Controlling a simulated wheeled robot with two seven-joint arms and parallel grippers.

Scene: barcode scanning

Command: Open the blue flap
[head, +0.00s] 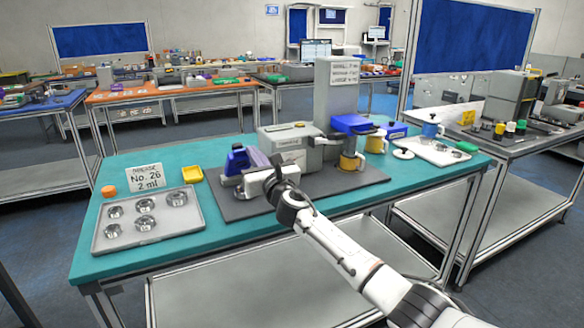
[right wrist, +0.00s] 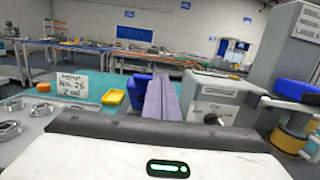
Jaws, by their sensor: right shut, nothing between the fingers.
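A second blue part (head: 238,160) stands at the machine's left end beside a purple piece (head: 258,158); both also show in the right wrist view, the blue one (right wrist: 138,95) left of the purple one (right wrist: 165,100). I cannot tell which blue part is the flap. My right gripper (head: 262,181) is shut and empty, in front of the purple piece. Its fingertips are hard to make out. My left gripper is not in view.
The grey machine (head: 290,142) stands on a dark mat (head: 345,184) on the teal table (head: 120,172). Mugs and a white tray (head: 430,153) stand right.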

